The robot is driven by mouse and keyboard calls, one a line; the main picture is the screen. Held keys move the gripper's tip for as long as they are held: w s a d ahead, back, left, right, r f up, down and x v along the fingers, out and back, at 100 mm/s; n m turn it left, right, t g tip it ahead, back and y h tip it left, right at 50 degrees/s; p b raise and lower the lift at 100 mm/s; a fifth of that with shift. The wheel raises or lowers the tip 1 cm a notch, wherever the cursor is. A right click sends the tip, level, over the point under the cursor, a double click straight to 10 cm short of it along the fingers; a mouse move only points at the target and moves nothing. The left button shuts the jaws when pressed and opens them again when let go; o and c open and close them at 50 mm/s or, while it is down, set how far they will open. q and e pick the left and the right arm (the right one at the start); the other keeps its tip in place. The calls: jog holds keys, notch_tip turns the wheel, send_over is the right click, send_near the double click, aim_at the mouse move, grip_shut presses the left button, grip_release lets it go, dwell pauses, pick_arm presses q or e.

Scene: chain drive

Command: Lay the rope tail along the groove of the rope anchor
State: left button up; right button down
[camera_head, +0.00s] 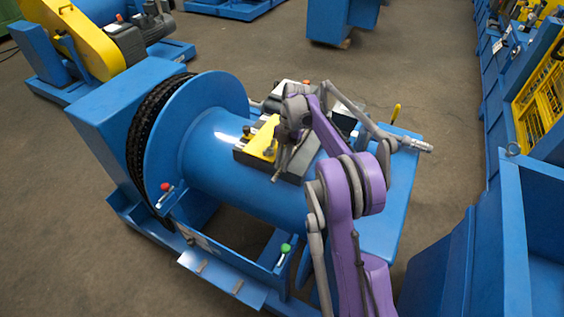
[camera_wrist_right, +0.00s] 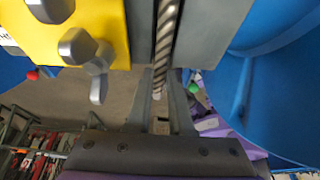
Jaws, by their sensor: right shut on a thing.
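The rope anchor (camera_head: 243,158) is a dark grey block on top of the blue drum (camera_head: 210,150). A yellow plate (camera_head: 262,138) with bolts sits on it. In the right wrist view, the grey anchor block (camera_wrist_right: 216,30) has a straight groove beside the yellow plate (camera_wrist_right: 80,20). The twisted grey rope tail (camera_wrist_right: 165,45) lines up with the groove; I cannot tell how deep it sits. My right gripper (camera_head: 283,168) is over the anchor. Its fingers (camera_wrist_right: 161,92) are shut on the rope tail near its lower end. My left gripper is not in view.
A large drum flange (camera_head: 205,120) with a black chain (camera_head: 150,125) stands left of the anchor. Blue machinery (camera_head: 530,200) stands at the right. Open floor (camera_head: 240,45) lies behind.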

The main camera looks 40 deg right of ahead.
jog(key=shift+f, duration=0.35)
jog(key=c, duration=0.7)
grip_release()
jog(key=shift+c, duration=0.2)
jog(key=p+v, duration=0.1)
jog(key=v, duration=0.9)
jog(key=shift+r, duration=0.4)
jog(key=shift+w, duration=0.1)
